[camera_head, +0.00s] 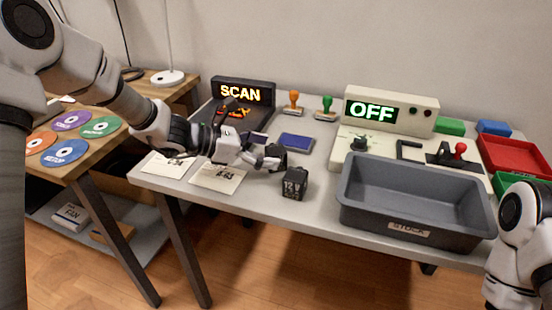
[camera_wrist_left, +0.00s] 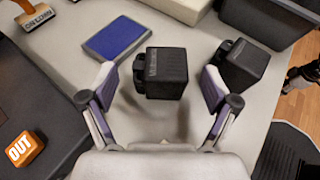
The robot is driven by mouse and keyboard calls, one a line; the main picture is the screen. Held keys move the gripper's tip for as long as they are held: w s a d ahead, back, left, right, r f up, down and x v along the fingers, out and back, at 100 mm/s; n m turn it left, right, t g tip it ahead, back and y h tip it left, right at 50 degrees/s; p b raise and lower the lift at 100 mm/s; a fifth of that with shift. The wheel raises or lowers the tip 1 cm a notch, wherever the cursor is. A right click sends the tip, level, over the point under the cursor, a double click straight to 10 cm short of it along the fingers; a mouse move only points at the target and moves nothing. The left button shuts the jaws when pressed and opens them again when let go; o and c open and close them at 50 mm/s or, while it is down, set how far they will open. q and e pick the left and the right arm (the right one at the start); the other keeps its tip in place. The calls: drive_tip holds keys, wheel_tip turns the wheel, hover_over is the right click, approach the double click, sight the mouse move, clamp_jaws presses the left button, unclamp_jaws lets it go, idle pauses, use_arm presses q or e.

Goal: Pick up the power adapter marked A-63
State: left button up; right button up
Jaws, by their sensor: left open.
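Two black block-shaped power adapters stand on the grey table. One adapter (camera_wrist_left: 166,74) is between the spread fingers of my left gripper (camera_wrist_left: 160,88) in the left wrist view, with a gap on both sides. Small pale print on it is unreadable. In the head view, my left gripper (camera_head: 272,158) largely covers this adapter. The other adapter (camera_head: 294,183) stands nearer the table's front edge, with white "12 V" print; in the wrist view it (camera_wrist_left: 243,66) is just outside the right finger. No A-63 mark is readable on either. My right gripper is out of view.
A grey bin (camera_head: 415,228) stands right of the adapters. A blue pad (camera_head: 297,141) lies behind them. Paper cards (camera_head: 217,178) lie on the left, below a SCAN device (camera_head: 243,94). A panel reading OFF (camera_head: 391,110) and stamps (camera_head: 325,107) are at the back.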

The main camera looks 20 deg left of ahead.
use_arm(q)
drive_tip(key=shift+f+x, duration=0.2)
drive_tip(key=shift+x, duration=0.8)
drive_tip(key=shift+w+d, duration=0.2)
drive_tip(key=shift+w, duration=0.05)
drive_tip(key=shift+d, duration=0.1)
drive_tip(key=shift+s, duration=0.1)
drive_tip(key=c, duration=1.4)
drive_tip(key=shift+o, duration=0.2)
drive_tip(key=shift+r, duration=0.1)
